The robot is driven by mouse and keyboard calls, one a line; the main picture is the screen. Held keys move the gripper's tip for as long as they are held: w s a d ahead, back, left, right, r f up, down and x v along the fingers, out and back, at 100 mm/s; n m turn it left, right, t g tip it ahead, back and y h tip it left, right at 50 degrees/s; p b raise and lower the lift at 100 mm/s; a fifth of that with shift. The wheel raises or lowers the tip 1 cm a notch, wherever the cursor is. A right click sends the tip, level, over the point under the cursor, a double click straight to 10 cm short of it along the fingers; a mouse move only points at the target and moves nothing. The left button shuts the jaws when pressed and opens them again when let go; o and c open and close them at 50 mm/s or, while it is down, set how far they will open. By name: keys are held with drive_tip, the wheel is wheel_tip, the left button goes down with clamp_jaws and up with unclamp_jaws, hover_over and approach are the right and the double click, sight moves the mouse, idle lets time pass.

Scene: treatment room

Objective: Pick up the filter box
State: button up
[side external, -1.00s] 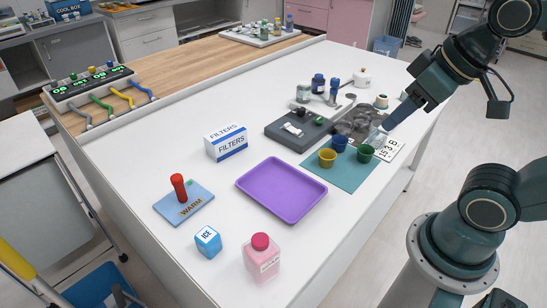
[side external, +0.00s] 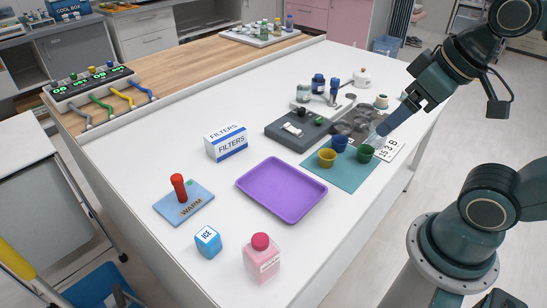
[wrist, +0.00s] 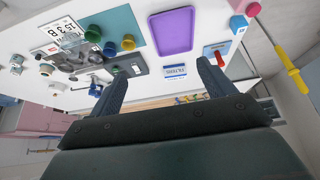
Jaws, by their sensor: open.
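The filter box (side external: 226,142) is a white carton with blue bands and the word FILTERS. It stands on the white table, left of the purple tray. In the wrist view the filter box (wrist: 175,71) shows small and far off, beyond and between my two fingers. My gripper (side external: 381,130) is at the right of the table, above the cups and the number card, well apart from the box. In the wrist view my gripper (wrist: 162,79) has its fingers spread wide with nothing between them.
A purple tray (side external: 281,189) lies between the box and my side. A teal mat (side external: 341,176) with cups and a grey block (side external: 283,133) are to its right. A warm pad (side external: 201,208), an ice box (side external: 208,242) and a pink bottle (side external: 262,262) stand in front.

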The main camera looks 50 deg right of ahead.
drive_tip(key=w+r+n+g, duration=0.2)
drive_tip(key=w+r+n, duration=0.3)
drive_tip(key=w, duration=0.9)
drive_tip(key=n+g, duration=0.4)
drive_tip(key=n, duration=0.8)
hover_over(225, 132)
wheel_tip(225, 132, down, 19)
drive_tip(key=shift+s, duration=0.15)
drive_tip(key=shift+f, duration=4.25)
